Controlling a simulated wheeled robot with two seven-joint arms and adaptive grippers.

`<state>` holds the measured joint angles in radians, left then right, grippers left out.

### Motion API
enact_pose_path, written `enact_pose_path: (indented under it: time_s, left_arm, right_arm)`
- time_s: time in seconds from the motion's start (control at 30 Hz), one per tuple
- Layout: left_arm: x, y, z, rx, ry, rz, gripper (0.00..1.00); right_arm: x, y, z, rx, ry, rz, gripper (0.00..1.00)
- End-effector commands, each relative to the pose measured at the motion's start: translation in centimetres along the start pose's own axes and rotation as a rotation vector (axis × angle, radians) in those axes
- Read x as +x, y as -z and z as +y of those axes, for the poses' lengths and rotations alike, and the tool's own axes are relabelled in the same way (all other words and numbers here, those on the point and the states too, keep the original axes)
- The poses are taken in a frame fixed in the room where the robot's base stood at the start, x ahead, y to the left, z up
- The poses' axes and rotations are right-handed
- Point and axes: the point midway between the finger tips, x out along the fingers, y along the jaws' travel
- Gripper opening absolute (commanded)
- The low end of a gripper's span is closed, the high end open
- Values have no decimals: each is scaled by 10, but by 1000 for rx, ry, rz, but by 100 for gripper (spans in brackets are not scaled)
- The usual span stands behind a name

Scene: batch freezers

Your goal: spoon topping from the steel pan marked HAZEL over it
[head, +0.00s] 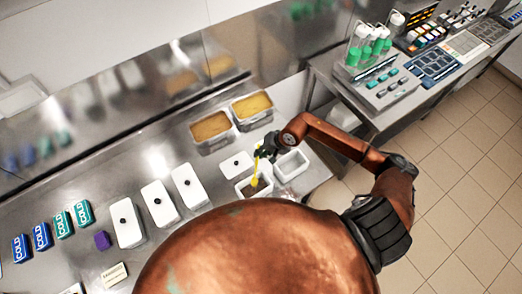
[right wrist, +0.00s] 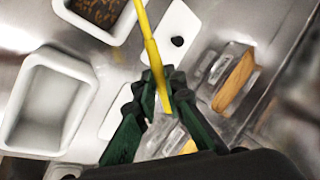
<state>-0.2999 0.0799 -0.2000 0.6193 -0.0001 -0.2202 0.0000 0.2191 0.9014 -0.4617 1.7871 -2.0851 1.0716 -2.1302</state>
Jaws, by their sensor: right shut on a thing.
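My right gripper (head: 264,153) is shut on a yellow spoon (head: 256,167). The spoon's lower end is over a white tub with brown contents (head: 240,190); I cannot tell whether it touches them. In the right wrist view, dark green fingers (right wrist: 162,88) clasp the yellow handle (right wrist: 152,50), and the far end leaves the top edge near the brown-filled tub (right wrist: 70,15). Two steel pans stand behind, one with tan-brown contents (head: 211,128) and one with yellow contents (head: 252,106). No HAZEL marking is legible. My left gripper is not in view.
An empty white tub (head: 291,165) stands right of the filled one. A white lid with a black knob (head: 236,165) lies behind. Several lidded white tubs, blue and teal COLD packs (head: 82,213) and a purple block (head: 102,240) are at left. A side bench (head: 375,105) holds green-filled bottles.

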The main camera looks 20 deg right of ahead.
Motion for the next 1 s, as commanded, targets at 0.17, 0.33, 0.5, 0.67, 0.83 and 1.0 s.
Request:
enact_pose_path:
  time_s: [0.17,0.33,0.5,0.67,0.83,1.0]
  left_arm:
    - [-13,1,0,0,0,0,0]
    - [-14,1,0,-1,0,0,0]
    - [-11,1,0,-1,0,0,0]
    - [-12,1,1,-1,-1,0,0]
    - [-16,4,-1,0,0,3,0]
    - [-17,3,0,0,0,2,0]
  right_arm:
    - [-1,1,-11,-25,-139,2,0]
    - [2,1,-16,-41,-280,2,0]
    - [5,1,-20,-57,-423,4,0]
    - [-2,1,-23,-61,-506,4,0]
    - [-14,2,-29,-62,-501,3,0]
    - [-17,2,-32,-62,-500,2,0]
